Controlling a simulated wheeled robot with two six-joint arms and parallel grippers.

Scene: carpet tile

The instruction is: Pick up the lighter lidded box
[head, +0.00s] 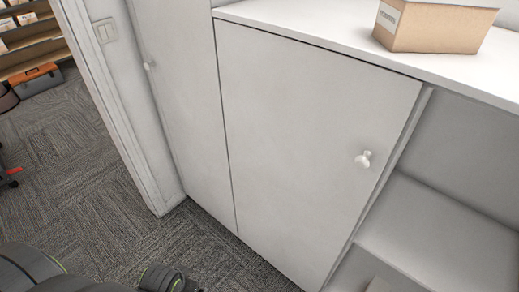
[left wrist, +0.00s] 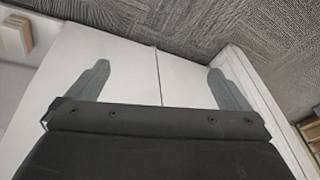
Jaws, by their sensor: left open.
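A brown cardboard box (head: 430,27) with a pale label stands on the white counter top at the upper right of the head view. Its top is cut by the frame edge, so I cannot tell whether it has a lid, nor which box is lighter. In the left wrist view my left gripper (left wrist: 158,67) is open with nothing between its fingers. White cabinet doors lie beyond the fingers. A tan and white box-like thing (left wrist: 37,36) shows at the left of that view. My right gripper is not in view.
A closed white cabinet door (head: 310,140) with a round knob (head: 363,159) fills the middle. A doorway at left shows carpet (head: 60,150) and an orange-black case (head: 36,79).

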